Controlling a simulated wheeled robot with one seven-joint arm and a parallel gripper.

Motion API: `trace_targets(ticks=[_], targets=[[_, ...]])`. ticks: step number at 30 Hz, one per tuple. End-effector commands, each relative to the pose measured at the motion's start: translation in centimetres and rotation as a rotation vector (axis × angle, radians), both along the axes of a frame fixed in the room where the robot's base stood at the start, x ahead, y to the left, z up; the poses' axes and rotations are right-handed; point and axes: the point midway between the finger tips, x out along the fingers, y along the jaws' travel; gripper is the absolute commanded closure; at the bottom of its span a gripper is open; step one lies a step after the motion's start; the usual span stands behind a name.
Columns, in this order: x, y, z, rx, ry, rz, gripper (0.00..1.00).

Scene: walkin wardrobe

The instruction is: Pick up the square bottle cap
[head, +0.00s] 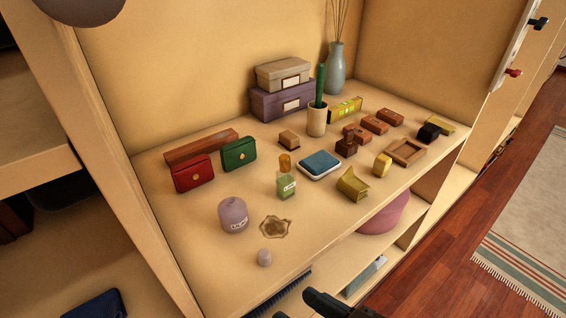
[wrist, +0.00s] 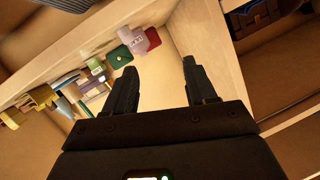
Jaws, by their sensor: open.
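Several small cap-like pieces lie on the shelf in the head view, and I cannot tell for sure which is the square bottle cap. A yellow-gold block (head: 383,163) stands beside a gold angular bottle (head: 352,183) near the front edge. A small pale cap (head: 264,257) that looks round stands at the front left. An orange cap (head: 285,162) shows at a green bottle (head: 286,186). My gripper (wrist: 159,66) is open and empty in the wrist view; only a dark part shows at the head view's bottom edge.
A lilac jar (head: 233,215), an amber dish (head: 275,226), red (head: 194,173) and green (head: 239,154) purses and a blue-topped box (head: 320,165) crowd the shelf. A cactus pot (head: 317,120) and stacked boxes (head: 283,101) stand behind. The front left shelf is mostly clear.

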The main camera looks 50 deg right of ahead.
Motion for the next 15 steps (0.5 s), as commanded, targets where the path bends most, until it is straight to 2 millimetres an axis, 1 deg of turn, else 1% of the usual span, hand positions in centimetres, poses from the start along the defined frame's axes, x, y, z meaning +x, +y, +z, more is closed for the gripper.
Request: trace_targets(ticks=[1, 8, 9, 15], targets=[[1.8, 0.1, 0.0, 0.036, -0.016, -0.014, 0.44], [8.7, 0.8, 0.8, 0.187, -0.056, -0.014, 0.44], [9.8, 0.8, 1.1, 0.209, -0.064, -0.009, 0.44], [15.4, 0.7, 3.2, 0.297, -0.102, 0.041, 0.44]])
